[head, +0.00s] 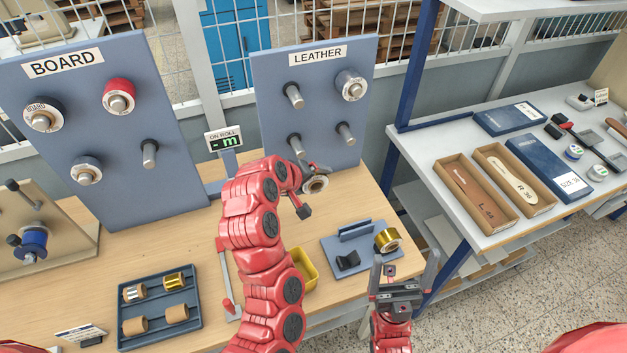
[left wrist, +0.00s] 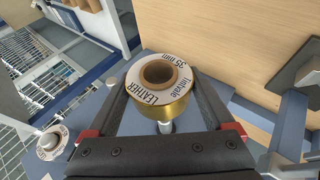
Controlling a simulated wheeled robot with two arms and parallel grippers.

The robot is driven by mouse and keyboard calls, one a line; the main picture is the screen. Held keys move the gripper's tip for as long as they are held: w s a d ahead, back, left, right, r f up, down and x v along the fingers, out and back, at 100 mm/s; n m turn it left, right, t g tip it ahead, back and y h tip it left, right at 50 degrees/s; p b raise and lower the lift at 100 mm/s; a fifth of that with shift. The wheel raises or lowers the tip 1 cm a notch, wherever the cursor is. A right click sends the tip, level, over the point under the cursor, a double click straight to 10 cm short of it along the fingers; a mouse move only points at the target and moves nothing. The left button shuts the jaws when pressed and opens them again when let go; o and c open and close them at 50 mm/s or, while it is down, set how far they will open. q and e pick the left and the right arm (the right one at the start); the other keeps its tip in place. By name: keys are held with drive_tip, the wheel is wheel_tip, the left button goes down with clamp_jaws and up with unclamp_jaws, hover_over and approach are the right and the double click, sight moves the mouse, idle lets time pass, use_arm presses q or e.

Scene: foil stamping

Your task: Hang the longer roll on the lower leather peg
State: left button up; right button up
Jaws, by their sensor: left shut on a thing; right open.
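My left gripper (head: 308,186) is shut on a gold foil roll (left wrist: 165,100) with a white end label reading LEATHER and 35 mm. In the head view this roll (head: 316,184) is partly hidden by the gripper, below the LEATHER board (head: 320,117). The board's lower left peg (head: 295,142) and lower right peg (head: 345,133) look bare. In the left wrist view a peg (left wrist: 165,127) shows just beyond the roll; no peg tip shows in its core. Another gold roll (head: 387,240) sits on a blue stand (head: 335,245). My right gripper (head: 400,280) is open and empty near that stand.
The LEATHER board's upper right peg carries a roll (head: 351,85); its upper left peg (head: 293,95) is bare. The BOARD panel (head: 120,190) holds several rolls. A blue tray (head: 185,318), a yellow bin (head: 304,272) and a display (head: 224,140) stand on the bench.

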use_arm(q)
drive_tip(key=shift+w+a+f, duration=0.15)
drive_tip(key=shift+w+f, duration=0.05)
drive_tip(key=shift+w, duration=0.25)
drive_tip(key=shift+w+a+r+b, duration=0.1)
drive_tip(key=shift+w+a+b, duration=0.15)
drive_tip(key=shift+w+b, duration=0.4)
drive_tip(key=shift+w+a+b, duration=0.2)
drive_tip(key=shift+w+b, duration=0.15)
drive_tip(key=shift+w, duration=0.45)
drive_tip(key=shift+w+a+r+b, duration=0.1)
drive_tip(key=shift+w+a+b, duration=0.15)
drive_tip(key=shift+w+b, duration=0.4)
drive_tip(key=shift+w, duration=0.1)
drive_tip(key=shift+w+a, duration=0.1)
drive_tip(key=shift+w, duration=0.15)
drive_tip(key=shift+w+a+b, duration=0.15)
drive_tip(key=shift+w+b, duration=0.25)
drive_tip(key=shift+w, duration=0.05)
drive_tip(key=shift+w+a, duration=0.15)
drive_tip(key=shift+w, duration=0.3)
